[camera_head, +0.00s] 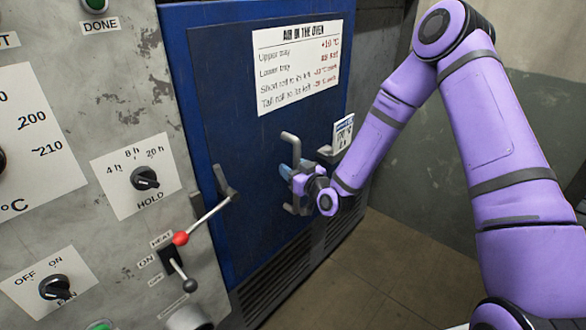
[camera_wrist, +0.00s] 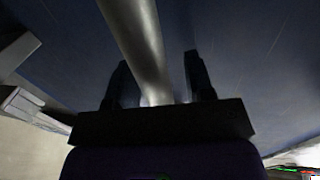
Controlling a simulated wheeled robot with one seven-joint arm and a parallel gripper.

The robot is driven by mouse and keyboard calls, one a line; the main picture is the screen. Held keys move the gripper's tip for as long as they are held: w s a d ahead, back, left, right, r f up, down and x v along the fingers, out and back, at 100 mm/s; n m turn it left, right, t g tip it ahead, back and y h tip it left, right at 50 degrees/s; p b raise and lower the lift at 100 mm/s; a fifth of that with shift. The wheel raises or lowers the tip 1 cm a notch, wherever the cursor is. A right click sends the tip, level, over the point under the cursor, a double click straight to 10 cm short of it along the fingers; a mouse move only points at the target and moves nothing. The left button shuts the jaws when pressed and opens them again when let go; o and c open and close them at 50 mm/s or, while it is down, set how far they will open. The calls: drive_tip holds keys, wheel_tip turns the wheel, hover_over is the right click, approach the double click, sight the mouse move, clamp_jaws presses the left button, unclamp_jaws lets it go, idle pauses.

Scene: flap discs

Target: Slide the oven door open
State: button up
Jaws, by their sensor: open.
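The blue oven door (camera_head: 230,100) fills the middle of the head view and looks shut against its frame. Its grey bar handle (camera_head: 291,142) stands upright on the right part of the door. My gripper (camera_head: 288,172) is at the middle of this handle. In the wrist view the handle bar (camera_wrist: 138,35) runs between the two dark fingers of my gripper (camera_wrist: 158,75), which stand apart on either side of it. A gap shows beside the bar, so the fingers are not closed on it. My gripper hides the handle's middle in the head view.
A lever with a red knob (camera_head: 180,238) is at the door's left edge. The grey control panel (camera_head: 130,90) with dials is further left. A small bracket holding a card (camera_head: 342,133) is right of the handle. The floor (camera_head: 370,270) in front is clear.

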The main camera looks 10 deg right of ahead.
clamp_jaws()
drive_tip(key=shift+w+d, duration=0.1)
